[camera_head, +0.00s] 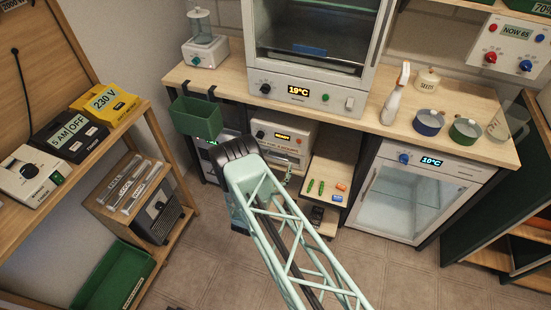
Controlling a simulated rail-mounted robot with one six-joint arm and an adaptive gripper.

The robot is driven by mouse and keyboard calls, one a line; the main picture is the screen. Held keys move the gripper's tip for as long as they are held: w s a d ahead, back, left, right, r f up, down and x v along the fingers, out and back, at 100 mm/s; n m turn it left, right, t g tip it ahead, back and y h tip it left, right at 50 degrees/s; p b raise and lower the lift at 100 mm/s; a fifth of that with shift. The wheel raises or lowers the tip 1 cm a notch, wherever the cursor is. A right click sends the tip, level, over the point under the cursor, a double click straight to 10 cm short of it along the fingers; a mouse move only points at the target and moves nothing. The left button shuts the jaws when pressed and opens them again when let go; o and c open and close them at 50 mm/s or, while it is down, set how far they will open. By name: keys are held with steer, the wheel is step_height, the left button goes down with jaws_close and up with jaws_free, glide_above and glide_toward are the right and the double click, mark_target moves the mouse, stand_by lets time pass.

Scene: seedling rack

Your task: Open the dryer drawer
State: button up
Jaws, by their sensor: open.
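A white box-shaped appliance (284,138) with an orange display and a dark knob stands under the bench, behind my arm; it looks like the dryer. Lettering runs across its front, and the lower part of that front is largely hidden by my arm, so I cannot tell how its drawer stands. My arm reaches up from the bottom of the view to a dark elbow. A small part of my gripper (288,178) shows just right of the arm, close to the appliance's lower front. It looks open, and I see nothing held. Contact with a handle cannot be made out.
A small shelf (336,170) with green and orange items is just right of the appliance. A glass-door cabinet (405,200) showing 10°C stands further right. A green bin (196,118) hangs from the bench edge at left. The tiled floor (215,265) in front is clear.

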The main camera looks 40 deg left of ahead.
mark_target(275, 157)
steer(key=shift+x, duration=1.85)
steer(key=shift+c, duration=0.9)
steer(key=c, duration=1)
steer(key=shift+s, duration=0.1)
